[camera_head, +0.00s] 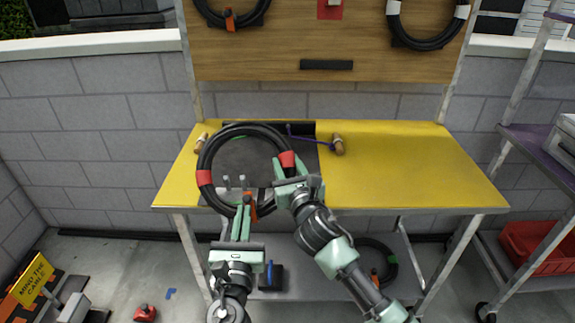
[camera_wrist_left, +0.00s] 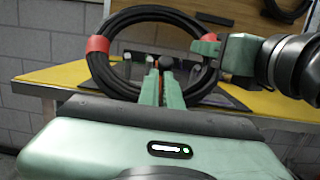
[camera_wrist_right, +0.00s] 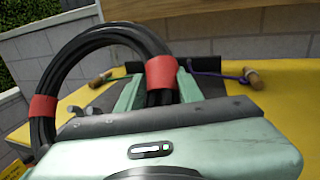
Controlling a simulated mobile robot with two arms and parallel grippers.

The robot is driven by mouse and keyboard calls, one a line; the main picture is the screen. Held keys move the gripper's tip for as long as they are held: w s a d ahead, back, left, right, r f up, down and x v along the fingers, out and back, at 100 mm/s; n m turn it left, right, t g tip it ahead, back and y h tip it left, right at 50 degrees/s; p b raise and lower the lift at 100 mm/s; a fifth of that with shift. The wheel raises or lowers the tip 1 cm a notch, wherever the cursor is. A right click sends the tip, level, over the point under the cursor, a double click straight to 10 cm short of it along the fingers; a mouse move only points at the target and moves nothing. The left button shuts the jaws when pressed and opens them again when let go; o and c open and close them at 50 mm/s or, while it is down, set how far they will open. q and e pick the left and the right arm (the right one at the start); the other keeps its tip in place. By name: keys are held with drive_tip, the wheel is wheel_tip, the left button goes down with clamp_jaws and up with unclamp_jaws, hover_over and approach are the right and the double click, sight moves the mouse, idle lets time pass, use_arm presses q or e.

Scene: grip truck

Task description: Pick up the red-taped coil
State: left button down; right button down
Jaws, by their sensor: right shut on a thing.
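The red-taped coil (camera_head: 207,153), a black cable ring with two red bands, stands tilted above the front left of the yellow workbench. My right gripper (camera_head: 287,168) is shut on the coil beside its right red band; the right wrist view shows the coil (camera_wrist_right: 62,66) between its fingers (camera_wrist_right: 158,92). My left gripper (camera_head: 243,213) is at the coil's lower edge. In the left wrist view its fingers (camera_wrist_left: 160,82) are close together in front of the coil (camera_wrist_left: 150,14), with an orange piece between them. I cannot tell whether they grip.
The yellow workbench (camera_head: 400,165) is clear on its right. Other coils hang on the board (camera_head: 290,55), and one (camera_head: 385,255) lies on the lower shelf. A shelf rack stands right.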

use_arm(q)
drive_tip(key=shift+a+r, duration=0.2)
drive_tip(key=shift+r, duration=0.3)
use_arm(e)
drive_tip(key=shift+f, duration=0.15)
use_arm(q)
drive_tip(key=shift+s+f, duration=0.1)
drive_tip(key=shift+s, duration=0.25)
use_arm(e)
drive_tip(key=shift+d, duration=0.1)
use_arm(q)
drive_tip(key=s+f, duration=0.2)
drive_tip(key=s, duration=0.9)
drive_tip(key=shift+s+d+f, duration=0.2)
use_arm(e)
drive_tip(key=shift+f, duration=0.1)
